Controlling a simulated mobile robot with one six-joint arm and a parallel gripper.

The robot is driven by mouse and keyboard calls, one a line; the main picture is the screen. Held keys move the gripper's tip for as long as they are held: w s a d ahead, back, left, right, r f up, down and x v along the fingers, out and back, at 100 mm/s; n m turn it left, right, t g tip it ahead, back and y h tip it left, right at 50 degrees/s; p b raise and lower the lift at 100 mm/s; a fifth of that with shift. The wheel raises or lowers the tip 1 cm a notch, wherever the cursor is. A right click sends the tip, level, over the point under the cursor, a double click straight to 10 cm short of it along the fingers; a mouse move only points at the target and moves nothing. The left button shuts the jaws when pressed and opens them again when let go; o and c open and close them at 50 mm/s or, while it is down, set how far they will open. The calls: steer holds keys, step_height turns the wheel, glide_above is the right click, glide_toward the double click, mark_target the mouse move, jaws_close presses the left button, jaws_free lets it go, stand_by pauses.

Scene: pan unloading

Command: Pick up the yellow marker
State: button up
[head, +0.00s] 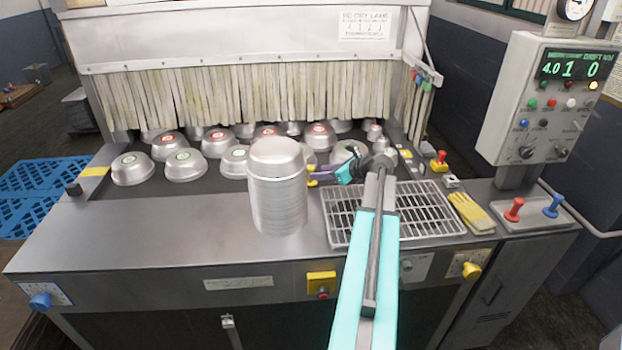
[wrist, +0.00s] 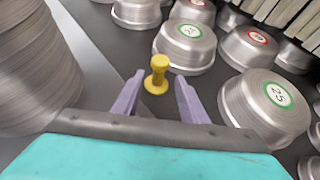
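The yellow marker (wrist: 158,75) is a small peg with a round knob top. In the wrist view it stands on the dark surface between the tips of my gripper (wrist: 158,92), with a gap on each side. My gripper is open and its purple fingers do not touch the marker. In the head view my gripper (head: 318,177) is just right of the tall pan stack, and a bit of yellow shows at its tips. The marker's lower part is hard to make out there.
A tall stack of metal pans (head: 277,195) stands close left of my gripper. Several upturned pans (head: 184,163) with coloured labels lie behind, before a strip curtain (head: 220,95).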

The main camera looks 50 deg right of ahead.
mark_target(314, 183)
steer(key=shift+p+x, duration=0.75)
steer(key=shift+x, duration=1.35)
steer(key=shift+a, duration=0.1)
steer(key=shift+r, duration=0.1)
jaws_close()
